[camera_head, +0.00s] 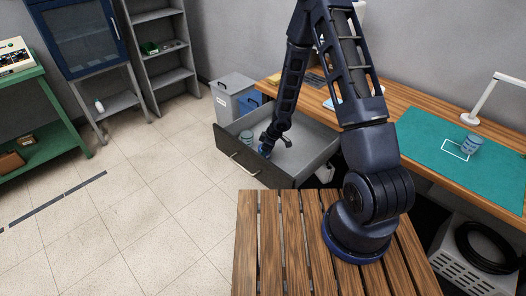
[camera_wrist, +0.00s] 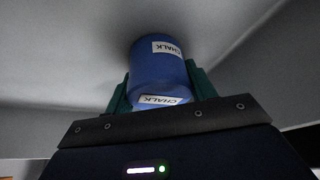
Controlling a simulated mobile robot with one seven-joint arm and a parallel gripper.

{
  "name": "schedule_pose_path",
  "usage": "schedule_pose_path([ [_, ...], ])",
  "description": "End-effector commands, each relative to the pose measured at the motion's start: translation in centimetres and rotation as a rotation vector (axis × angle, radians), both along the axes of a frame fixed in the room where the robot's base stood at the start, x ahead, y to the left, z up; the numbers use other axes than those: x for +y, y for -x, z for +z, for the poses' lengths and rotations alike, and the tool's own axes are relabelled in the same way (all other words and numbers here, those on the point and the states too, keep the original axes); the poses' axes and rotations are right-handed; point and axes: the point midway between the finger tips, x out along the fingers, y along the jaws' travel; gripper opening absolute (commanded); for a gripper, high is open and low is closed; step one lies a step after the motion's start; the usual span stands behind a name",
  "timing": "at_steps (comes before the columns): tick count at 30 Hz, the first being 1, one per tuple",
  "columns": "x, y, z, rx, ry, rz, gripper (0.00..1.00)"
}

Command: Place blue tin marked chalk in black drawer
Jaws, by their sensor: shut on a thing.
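The black-fronted drawer (camera_head: 238,160) is pulled open in the head view, with a grey inside. My gripper (camera_head: 270,143) is low inside it, near the front. It is shut on the blue tin marked chalk (camera_wrist: 158,72), between its green fingers in the wrist view. Two white CHALK labels show on the tin. The blue tin also shows small at the gripper's tip in the head view (camera_head: 264,149). Whether its base touches the drawer floor I cannot tell.
A grey-blue tin (camera_head: 246,136) is in the drawer, left of my gripper. Another blue-grey tin (camera_head: 472,144) stands on the green mat (camera_head: 430,136) beside a white outline. A grey bin (camera_head: 231,96) stands behind the drawer.

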Motion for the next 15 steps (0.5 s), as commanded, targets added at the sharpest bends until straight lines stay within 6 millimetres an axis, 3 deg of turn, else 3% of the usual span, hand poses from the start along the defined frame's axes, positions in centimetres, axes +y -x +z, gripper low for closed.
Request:
schedule_pose_path([
  [1,0.01,0.02,-0.15,0.001,0.000,0.000,0.30],
  [2,-0.01,0.01,-0.19,0.000,0.000,0.000,0.57],
  [5,0.00,0.01,-0.15,0.000,0.000,0.000,0.77],
  [15,0.01,0.01,0.03,0.000,0.000,0.000,0.77],
])
